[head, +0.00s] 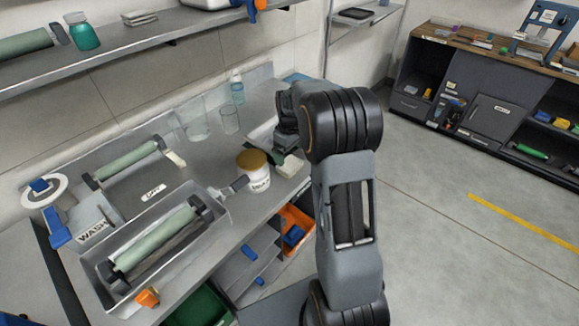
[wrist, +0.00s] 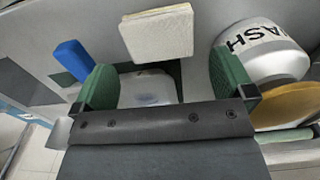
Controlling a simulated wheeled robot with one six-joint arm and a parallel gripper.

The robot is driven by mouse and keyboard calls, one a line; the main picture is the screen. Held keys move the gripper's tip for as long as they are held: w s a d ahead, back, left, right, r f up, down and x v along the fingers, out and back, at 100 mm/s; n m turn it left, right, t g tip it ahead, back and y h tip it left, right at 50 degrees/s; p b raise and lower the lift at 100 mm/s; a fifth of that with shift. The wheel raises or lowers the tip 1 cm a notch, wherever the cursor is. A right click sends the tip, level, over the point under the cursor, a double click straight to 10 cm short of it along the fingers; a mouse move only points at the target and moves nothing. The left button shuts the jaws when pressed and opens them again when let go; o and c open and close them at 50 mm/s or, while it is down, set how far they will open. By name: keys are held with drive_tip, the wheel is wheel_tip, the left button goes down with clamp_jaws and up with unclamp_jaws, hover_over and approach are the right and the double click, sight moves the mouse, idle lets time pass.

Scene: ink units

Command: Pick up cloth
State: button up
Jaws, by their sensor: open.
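The cloth is a cream, folded pad (wrist: 157,33) at the top centre of the wrist view, beyond my fingertips and apart from them. In the head view the pale cloth (head: 291,167) lies near the bench's front edge, just below my gripper (head: 284,150), which my arm partly hides. In the wrist view my gripper (wrist: 163,82) has its two green finger pads spread wide apart. Nothing is clamped between them. A whitish translucent shape shows past the gap; I cannot tell what it is.
A white tub with a brown lid (head: 252,171) stands left of the gripper, close to the right finger in the wrist view (wrist: 270,55). Clear beakers (head: 194,120) and a bottle (head: 237,87) stand behind. A metal tray with a green roller (head: 157,240) is at left.

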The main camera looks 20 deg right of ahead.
sight(289, 163)
drive_tip(key=shift+w+f+p, duration=0.15)
drive_tip(key=shift+f+p, duration=0.25)
drive_tip(key=shift+f, duration=2.9)
drive_tip(key=shift+c, duration=0.3)
drive_tip(key=c, duration=0.7)
drive_tip(key=shift+o, duration=0.2)
